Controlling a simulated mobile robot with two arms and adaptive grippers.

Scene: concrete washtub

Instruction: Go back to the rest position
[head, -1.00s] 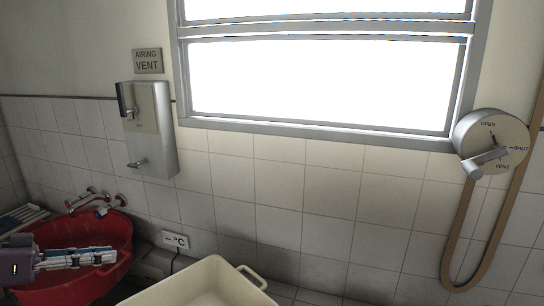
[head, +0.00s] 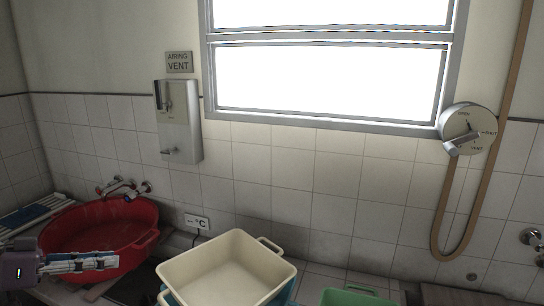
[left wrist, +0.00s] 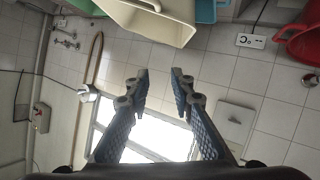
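My left gripper (head: 112,261) is at the lower left of the head view, in front of the red basin (head: 130,262). In the left wrist view the fingers of my left gripper (left wrist: 160,78) are apart with nothing between them, so it is open and empty. Beyond them are the tiled wall and the bright window. My right gripper is in neither view.
A cream tub (head: 171,270) stands at the bottom centre, with a green tub (head: 345,297) to its right. A wall dispenser (head: 180,130), a window (head: 330,80) and a round vent dial (head: 470,128) with a hanging hose are on the wall.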

